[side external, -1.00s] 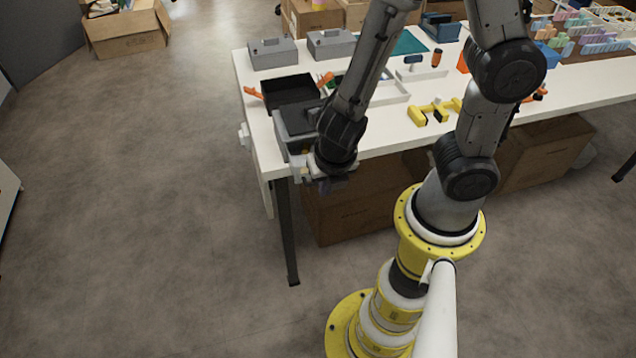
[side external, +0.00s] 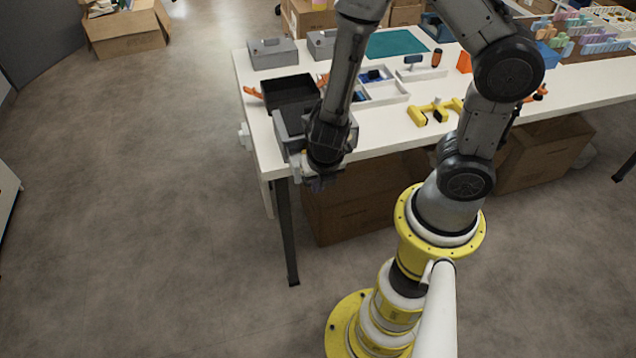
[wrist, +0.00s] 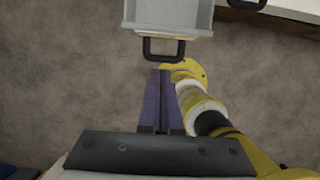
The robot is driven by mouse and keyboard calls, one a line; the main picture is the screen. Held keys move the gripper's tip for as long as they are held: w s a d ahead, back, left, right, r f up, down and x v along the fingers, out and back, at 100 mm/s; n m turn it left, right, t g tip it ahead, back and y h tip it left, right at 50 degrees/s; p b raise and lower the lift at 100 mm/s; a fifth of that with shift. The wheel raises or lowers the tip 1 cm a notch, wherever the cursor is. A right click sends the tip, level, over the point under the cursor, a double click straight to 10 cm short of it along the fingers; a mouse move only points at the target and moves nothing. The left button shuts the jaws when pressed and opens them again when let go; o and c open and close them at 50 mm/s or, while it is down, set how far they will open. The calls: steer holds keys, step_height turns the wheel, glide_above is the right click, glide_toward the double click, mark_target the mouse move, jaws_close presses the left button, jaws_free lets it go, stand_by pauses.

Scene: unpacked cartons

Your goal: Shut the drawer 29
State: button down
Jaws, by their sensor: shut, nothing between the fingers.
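The drawer is a grey open-topped tray (side external: 284,150) pulled out over the table's front-left edge, from a black-topped unit (side external: 291,92). My arm partly hides it in the side view. In the wrist view the drawer (wrist: 167,12) is at the top, and its black loop handle (wrist: 163,48) points toward my gripper. My gripper (wrist: 164,74) is shut and empty, its purple fingers just short of the handle in the picture. In the side view my gripper (side external: 318,184) is low in front of the table edge, by the drawer's front; contact cannot be told.
The white table (side external: 385,133) holds grey boxes (side external: 273,53), a white divided tray (side external: 385,92), yellow parts (side external: 434,111) and an orange clamp (side external: 254,92). Cardboard cartons (side external: 350,208) stand under the table.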

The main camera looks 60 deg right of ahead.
steer(key=shift+w+d, duration=0.1)
steer(key=shift+w, duration=0.05)
steer(key=w+d, duration=0.5)
steer(key=d, duration=0.1)
steer(key=shift+w, duration=0.4)
